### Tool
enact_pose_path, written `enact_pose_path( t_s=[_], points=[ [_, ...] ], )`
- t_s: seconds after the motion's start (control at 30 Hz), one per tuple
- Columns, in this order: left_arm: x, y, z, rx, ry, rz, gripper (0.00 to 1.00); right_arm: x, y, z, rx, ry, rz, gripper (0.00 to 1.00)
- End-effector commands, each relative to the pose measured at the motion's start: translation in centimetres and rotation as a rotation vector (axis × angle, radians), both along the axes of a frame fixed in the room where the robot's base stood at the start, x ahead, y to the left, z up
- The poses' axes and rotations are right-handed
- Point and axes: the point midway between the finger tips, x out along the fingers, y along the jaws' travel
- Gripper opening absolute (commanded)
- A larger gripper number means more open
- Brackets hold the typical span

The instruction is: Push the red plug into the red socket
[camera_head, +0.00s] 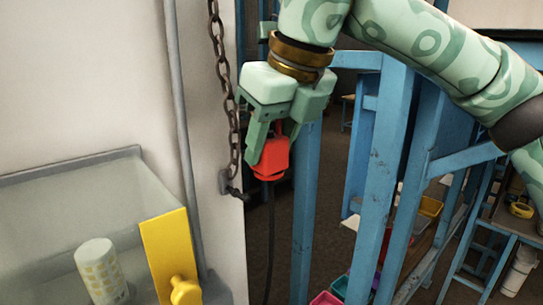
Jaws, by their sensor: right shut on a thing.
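The red plug (272,158) is between the fingers of my right gripper (268,143), in the upper middle of the head view. The gripper points down and is shut on the plug. A dark cable (270,230) hangs straight down from the plug. The plug is beside the edge of the pale wall, a little right of a hanging chain. I cannot make out the red socket; part of the area behind the gripper and arm is hidden. My left gripper is not in view.
A rusty chain (222,85) hangs close left of the gripper. Blue metal posts (305,210) stand close to the right. A grey bin (60,180) holding a pale patterned cylinder (100,272) and a yellow panel with a knob (165,250) are at lower left.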

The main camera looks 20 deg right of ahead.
Motion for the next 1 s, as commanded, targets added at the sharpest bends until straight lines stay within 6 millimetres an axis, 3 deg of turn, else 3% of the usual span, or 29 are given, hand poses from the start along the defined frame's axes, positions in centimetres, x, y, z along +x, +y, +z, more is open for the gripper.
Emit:
enact_pose_path(
  t_s=[0.33,0.47,0.57,0.67,0.8,1.0],
  points=[
    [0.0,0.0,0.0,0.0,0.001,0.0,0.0,0.0,0.0,0.0,0.0,0.0,0.002,0.2],
    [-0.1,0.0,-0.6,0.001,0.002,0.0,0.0,0.3,-0.3,-1.7,0.0,0.004,0.073,0.2],
    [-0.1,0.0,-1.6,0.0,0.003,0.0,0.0,0.8,-0.9,-5.2,0.004,0.01,0.244,0.2],
    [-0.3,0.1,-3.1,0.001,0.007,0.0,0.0,1.2,-1.6,-10.2,0.008,0.013,0.519,0.2],
    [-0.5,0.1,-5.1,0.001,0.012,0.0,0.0,1.3,-2.8,-17.7,0.011,0.012,0.975,0.2],
    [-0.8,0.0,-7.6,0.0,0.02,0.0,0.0,0.1,-4.3,-27.2,0.012,0.011,1.601,0.2]
  ],
)
